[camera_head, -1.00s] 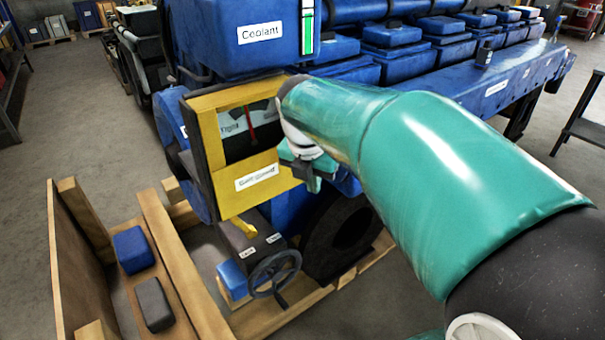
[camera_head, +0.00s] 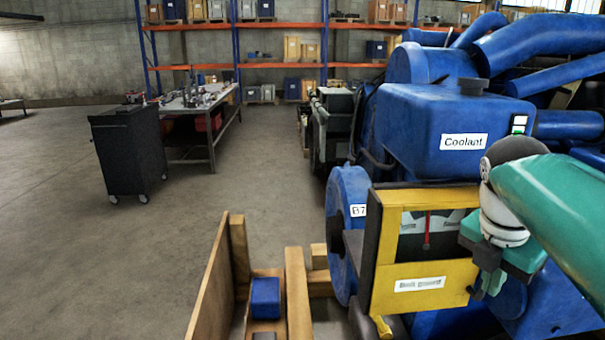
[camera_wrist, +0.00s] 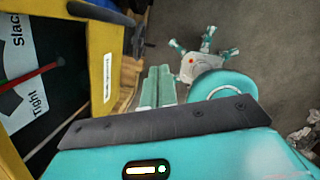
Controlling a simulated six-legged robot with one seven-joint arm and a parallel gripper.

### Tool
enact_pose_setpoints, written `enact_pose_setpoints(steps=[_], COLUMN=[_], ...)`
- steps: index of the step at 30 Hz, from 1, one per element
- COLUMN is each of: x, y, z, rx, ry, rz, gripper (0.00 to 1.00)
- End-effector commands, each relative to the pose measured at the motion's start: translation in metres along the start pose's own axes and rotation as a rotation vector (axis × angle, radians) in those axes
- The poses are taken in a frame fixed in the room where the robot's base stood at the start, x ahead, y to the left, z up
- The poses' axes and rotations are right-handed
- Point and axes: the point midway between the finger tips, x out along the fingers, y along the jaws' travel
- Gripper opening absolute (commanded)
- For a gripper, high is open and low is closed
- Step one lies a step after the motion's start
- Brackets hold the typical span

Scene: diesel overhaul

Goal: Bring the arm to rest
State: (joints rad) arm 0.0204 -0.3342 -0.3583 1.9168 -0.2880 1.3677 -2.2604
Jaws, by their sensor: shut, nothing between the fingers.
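My green arm comes in from the right edge of the head view, and my gripper (camera_head: 482,288) hangs at the right side of the yellow belt guard (camera_head: 452,283). The fingers are small and partly dark there. In the wrist view my gripper (camera_wrist: 158,86) shows two pale green fingers side by side, closed together with nothing between them. The guard (camera_wrist: 105,60) stands left of the fingers, apart from them in that view. Its window shows a gauge (camera_wrist: 22,75) marked Slack and Tight with a red pointer.
The blue engine with its coolant tank (camera_head: 455,125) fills the right. A wooden crate (camera_head: 215,285) holding a blue block (camera_head: 265,297) stands at lower left. A black cabinet (camera_head: 128,152) and workbench (camera_head: 215,130) stand behind. The left floor is open.

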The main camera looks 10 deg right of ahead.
Motion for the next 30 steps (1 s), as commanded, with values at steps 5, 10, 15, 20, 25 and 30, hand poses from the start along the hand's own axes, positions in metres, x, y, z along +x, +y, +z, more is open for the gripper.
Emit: enact_pose_setpoints(steps=[5, 10, 15, 20, 25, 30], x=[0.005, 0.013, 0.021, 0.030, 0.042, 0.052], y=[0.010, 0.022, 0.030, 0.034, 0.034, 0.033], z=[-0.030, -0.071, -0.111, -0.149, -0.186, -0.213], rx=[0.235, 0.568, 0.905, 1.226, 1.567, 1.833], ry=[0.015, 0.064, 0.137, 0.227, 0.337, 0.431], rz=[0.070, 0.149, 0.209, 0.242, 0.253, 0.241], gripper=[0.00, 0.00, 0.00, 0.00, 0.00, 0.00])
